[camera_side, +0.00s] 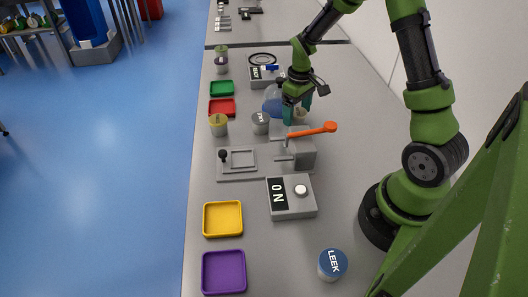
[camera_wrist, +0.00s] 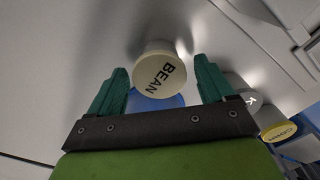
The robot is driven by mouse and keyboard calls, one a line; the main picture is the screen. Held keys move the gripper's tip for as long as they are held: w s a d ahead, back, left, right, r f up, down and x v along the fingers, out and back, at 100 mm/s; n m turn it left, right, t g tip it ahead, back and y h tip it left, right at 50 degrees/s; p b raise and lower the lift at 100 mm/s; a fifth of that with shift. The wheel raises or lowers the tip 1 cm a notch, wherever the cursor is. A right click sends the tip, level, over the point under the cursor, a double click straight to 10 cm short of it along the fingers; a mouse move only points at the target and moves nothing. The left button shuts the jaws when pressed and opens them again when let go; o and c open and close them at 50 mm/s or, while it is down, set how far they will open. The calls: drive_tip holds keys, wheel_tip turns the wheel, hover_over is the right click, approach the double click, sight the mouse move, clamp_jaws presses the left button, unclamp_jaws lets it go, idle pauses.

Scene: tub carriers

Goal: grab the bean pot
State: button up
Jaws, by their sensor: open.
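The bean pot has a cream lid (camera_wrist: 160,76) lettered BEAN and stands between the fingers of my gripper (camera_wrist: 160,66) in the wrist view. My gripper is open, one teal finger on each side of the lid, with a visible gap on both sides. In the side view my gripper (camera_side: 298,108) is low over the bench, and the bean pot (camera_side: 301,115) shows only partly between its fingers. The pot's lower part is mostly hidden there.
A grey-lidded pot (camera_side: 261,123) and a yellow-lidded pot (camera_side: 218,125) stand left of my gripper. A grey box with an orange lever (camera_side: 313,130) is close in front. A blue round object (camera_side: 272,99) sits just behind. The leek pot (camera_side: 332,264) is at the near end.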

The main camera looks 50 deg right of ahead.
drive_tip(key=shift+f, duration=0.45)
drive_tip(key=shift+c, duration=0.3)
drive_tip(key=c, duration=1)
drive_tip(key=shift+r, duration=0.1)
